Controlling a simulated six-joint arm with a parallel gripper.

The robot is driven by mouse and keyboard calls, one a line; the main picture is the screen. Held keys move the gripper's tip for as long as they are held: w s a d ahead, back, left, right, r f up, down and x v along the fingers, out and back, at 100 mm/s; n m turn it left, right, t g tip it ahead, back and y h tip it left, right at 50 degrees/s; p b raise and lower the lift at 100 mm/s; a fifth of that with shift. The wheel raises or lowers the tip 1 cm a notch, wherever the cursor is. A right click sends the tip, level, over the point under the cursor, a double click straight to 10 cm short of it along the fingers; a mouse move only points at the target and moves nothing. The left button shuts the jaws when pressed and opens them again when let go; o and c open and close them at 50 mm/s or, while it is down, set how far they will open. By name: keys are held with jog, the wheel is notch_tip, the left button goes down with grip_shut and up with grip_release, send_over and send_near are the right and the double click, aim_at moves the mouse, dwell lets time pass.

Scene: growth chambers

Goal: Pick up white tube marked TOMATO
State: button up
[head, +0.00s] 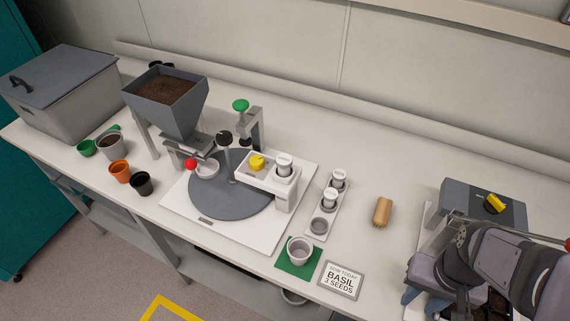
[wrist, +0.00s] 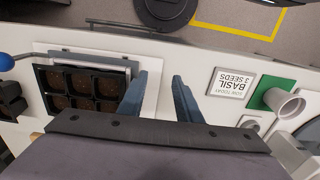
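White capped tubes stand upright in the head view. One tube (head: 338,179) and another tube (head: 330,197) are in a small white rack (head: 316,237). A third tube (head: 284,165) sits in the white holder by the turntable. Their labels are too small to read, so I cannot tell which is marked TOMATO. My gripper (wrist: 159,95) is open and empty, its blue fingers apart over the bench between the seed tray and the sign. In the head view it is at the lower right, right of the rack and apart from it.
A sign (head: 341,281) reads BASIL, 3 SEEDS. A grey cup (head: 299,252) stands on a green mat (head: 284,267). A dark seed tray (wrist: 62,100) is beside my gripper. The hopper and turntable (head: 222,203) stand left.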

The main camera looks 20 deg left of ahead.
jog(key=shift+o, duration=0.4)
jog(key=o, duration=0.3)
